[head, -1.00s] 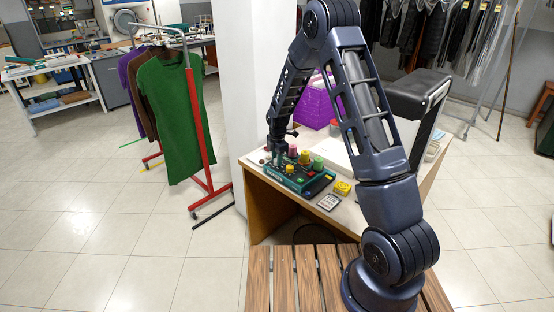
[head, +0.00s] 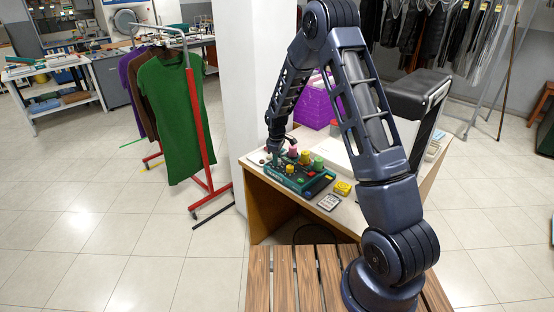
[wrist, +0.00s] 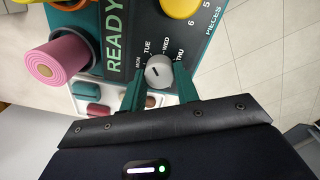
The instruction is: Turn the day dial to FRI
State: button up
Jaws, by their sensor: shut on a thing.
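The day dial (wrist: 158,72) is a small grey-white knob on a dark green panel (head: 300,181) with white lettering. Its labels MON, TUE, WED and THU show around its far side in the wrist view; no FRI label is visible there. My gripper (wrist: 160,78) is shut on the day dial, with one green-tinted finger on each side of it. The knob carries a short dark mark, but I cannot tell surely which label it points to. In the head view my gripper (head: 275,148) is at the panel's left end and hides the dial.
A pink roll (wrist: 55,66) stands close left of the dial, and a yellow knob (wrist: 181,6) lies beyond it. The panel sits on a table (head: 349,212) with a yellow block (head: 342,188) and a small card (head: 328,202) beside it. A purple basket (head: 316,105) stands behind.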

jog(key=m, duration=0.6)
jog(key=shift+w, duration=0.1)
jog(key=m, duration=0.6)
jog(key=shift+m, duration=0.4)
jog(key=m, duration=0.6)
jog(key=shift+g, duration=0.3)
jog(key=m, duration=0.6)
jog(key=shift+d, duration=0.1)
jog(key=shift+m, duration=0.3)
jog(key=o, duration=1)
notch_tip(320, 180, up, 11)
jog(key=shift+w+f, duration=0.1)
jog(key=shift+w, duration=0.05)
